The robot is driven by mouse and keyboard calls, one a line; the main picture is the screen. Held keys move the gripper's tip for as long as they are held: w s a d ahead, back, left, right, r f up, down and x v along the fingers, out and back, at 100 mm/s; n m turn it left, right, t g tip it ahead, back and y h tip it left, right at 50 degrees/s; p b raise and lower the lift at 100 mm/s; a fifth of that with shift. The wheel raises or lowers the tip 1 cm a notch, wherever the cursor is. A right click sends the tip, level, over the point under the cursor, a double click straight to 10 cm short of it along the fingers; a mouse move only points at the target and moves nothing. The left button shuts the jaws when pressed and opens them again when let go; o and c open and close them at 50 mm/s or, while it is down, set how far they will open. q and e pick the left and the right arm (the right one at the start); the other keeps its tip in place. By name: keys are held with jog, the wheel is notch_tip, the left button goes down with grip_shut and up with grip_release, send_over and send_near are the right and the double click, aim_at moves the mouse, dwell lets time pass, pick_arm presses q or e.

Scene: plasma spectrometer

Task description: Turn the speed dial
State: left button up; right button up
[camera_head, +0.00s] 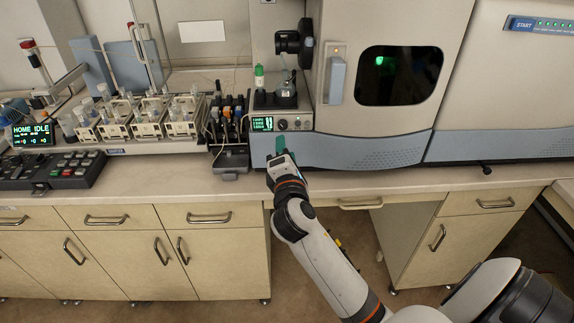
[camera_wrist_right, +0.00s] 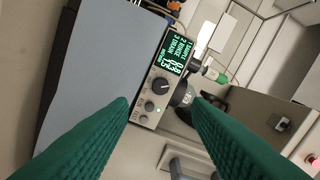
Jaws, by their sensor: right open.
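The control panel (camera_head: 290,124) on the front of the instrument has a lit screen (camera_head: 263,124) at its left. A dark round dial (camera_head: 283,124) sits beside the screen, with smaller controls to its right. No label naming the speed dial can be read. My right gripper (camera_head: 279,146) is just below the panel, apart from the dial. Its green fingers (camera_wrist_right: 161,103) are spread and empty. My left gripper is not in view.
A flask (camera_head: 286,93) and a green-capped bottle (camera_head: 259,77) stand above the panel.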

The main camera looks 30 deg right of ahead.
jog(key=v, duration=0.3)
jog(key=shift+s+a, duration=0.15)
jog(key=shift+s, duration=0.1)
